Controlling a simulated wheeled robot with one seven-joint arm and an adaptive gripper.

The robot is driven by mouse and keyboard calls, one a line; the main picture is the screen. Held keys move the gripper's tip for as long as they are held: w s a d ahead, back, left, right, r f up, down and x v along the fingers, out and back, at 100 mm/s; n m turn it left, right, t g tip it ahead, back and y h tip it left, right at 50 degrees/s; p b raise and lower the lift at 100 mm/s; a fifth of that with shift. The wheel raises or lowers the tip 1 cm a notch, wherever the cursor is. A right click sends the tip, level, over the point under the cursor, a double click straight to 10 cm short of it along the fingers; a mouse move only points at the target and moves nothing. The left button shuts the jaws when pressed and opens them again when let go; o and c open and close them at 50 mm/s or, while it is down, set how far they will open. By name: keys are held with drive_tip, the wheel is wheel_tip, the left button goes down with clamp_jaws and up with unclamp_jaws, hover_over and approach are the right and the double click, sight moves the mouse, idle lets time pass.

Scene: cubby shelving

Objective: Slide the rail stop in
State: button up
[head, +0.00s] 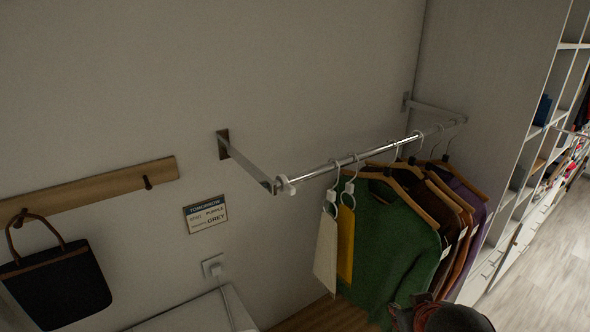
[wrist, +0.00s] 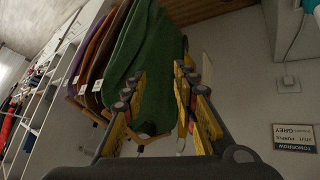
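The rail stop (head: 286,186) is a small white collar at the left, near end of the chrome rail (head: 340,165). It sits by the wall bracket (head: 246,162); whether it is fully seated I cannot tell. My gripper (wrist: 159,76) shows in the wrist view with its two fingers spread apart and nothing held between them. The green garment (wrist: 146,45) hangs beyond the fingers. In the head view only a dark part of my arm shows at the bottom edge, below the rail and right of the stop. The stop is not clear in the wrist view.
A white tag (head: 326,250) and a yellow tag (head: 345,245) hang near the stop. Green (head: 392,250), brown and purple (head: 466,200) garments hang further right. A wall sign (head: 206,215), a peg rail (head: 90,190) with a dark bag (head: 55,285), and shelving (head: 535,150) flank them.

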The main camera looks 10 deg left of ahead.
drive_tip(key=w+a+r+n+t+y+p, duration=0.2)
drive_tip(key=w+a+r+t, duration=0.1)
drive_tip(key=w+a+r, duration=0.3)
drive_tip(key=n+t+y, duration=0.2)
drive_tip(key=n+y, duration=0.2)
drive_tip(key=y, duration=0.7)
approach(294, 192)
drive_tip(key=a, duration=0.1)
drive_tip(key=shift+p+x, duration=0.3)
drive_tip(key=shift+x, duration=4.1)
drive_tip(key=shift+w+d, duration=0.2)
drive_tip(key=shift+d, duration=0.05)
drive_tip(key=shift+c, duration=1.4)
drive_tip(key=shift+r, duration=0.1)
drive_tip(key=c, duration=0.4)
clamp_jaws()
